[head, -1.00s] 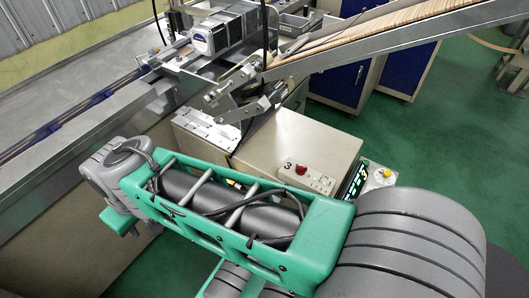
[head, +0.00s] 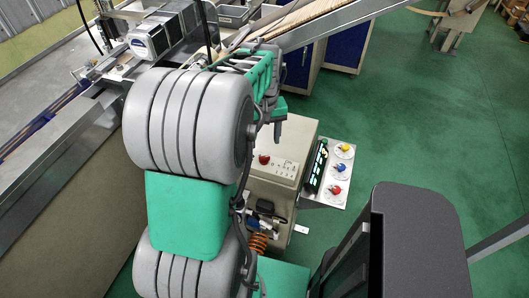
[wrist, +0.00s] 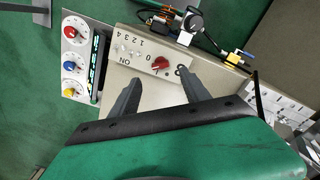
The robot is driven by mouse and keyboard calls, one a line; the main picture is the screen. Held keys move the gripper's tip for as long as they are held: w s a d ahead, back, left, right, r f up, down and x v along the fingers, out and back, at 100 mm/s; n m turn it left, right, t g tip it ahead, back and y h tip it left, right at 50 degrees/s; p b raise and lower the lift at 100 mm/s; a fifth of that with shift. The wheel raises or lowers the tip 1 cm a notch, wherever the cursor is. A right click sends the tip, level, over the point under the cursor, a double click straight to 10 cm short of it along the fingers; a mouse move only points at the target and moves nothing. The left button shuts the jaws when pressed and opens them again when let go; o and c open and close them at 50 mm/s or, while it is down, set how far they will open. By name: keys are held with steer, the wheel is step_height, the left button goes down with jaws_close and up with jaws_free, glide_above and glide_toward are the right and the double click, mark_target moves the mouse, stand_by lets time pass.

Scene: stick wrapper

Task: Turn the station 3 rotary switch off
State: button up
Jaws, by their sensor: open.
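The station 3 rotary switch is a red knob (head: 264,160) on top of a cream box (head: 296,135). The knob's exact pointer angle is too small to read. My gripper (wrist: 158,78) is open, with its two dark fingers apart. In the wrist view the knob appears between and just beyond the fingertips, and nothing is held. I cannot tell the height gap; no contact shows.
A side panel (head: 327,194) beside the box carries yellow, blue and red knobs and a lit display (head: 316,166). Cables and connectors (head: 262,208) stick out from the box's near side. A metal chute (head: 330,28) slopes above, behind the box. Open green floor lies to the right.

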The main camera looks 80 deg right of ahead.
mark_target(265, 156)
step_height(265, 156, down, 7)
steer(key=shift+f, duration=0.2)
steer(key=shift+c, duration=0.4)
jaws_close()
